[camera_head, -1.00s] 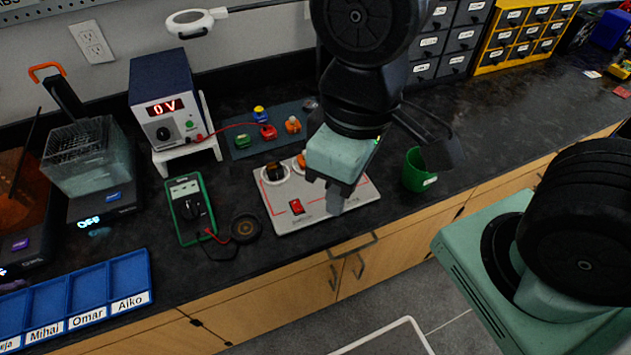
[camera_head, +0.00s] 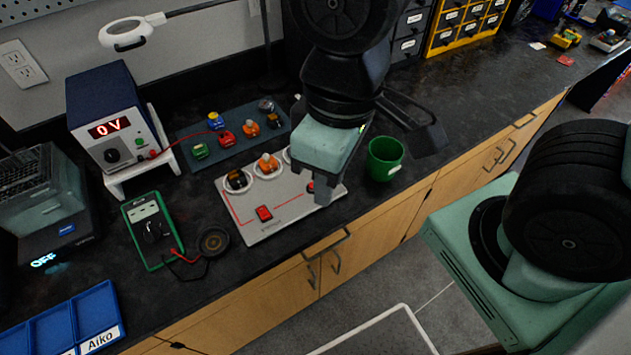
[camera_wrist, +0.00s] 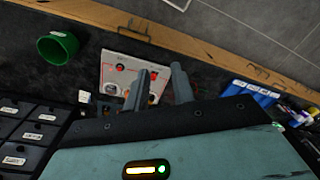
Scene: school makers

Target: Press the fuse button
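A light grey control panel (camera_head: 243,225) lies on the dark counter. It carries a red rocker switch (camera_head: 264,213) at its lower left and a small round red button (camera_head: 310,186) at its right, partly hidden by my gripper. The button shows clear in the wrist view (camera_wrist: 120,67). I cannot read its label, so I cannot tell whether it is the fuse button. My gripper (camera_head: 324,195) hangs above the panel's right part, pointing down. In the wrist view its two fingers (camera_wrist: 160,68) stand apart with nothing held between them.
A green cup (camera_head: 385,160) stands close to the panel's right. A multimeter (camera_head: 152,230) and a round black piece (camera_head: 213,242) lie left. A power supply reading 0 V (camera_head: 108,125) and a mat of coloured parts (camera_head: 190,155) are behind. The counter's front edge is near.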

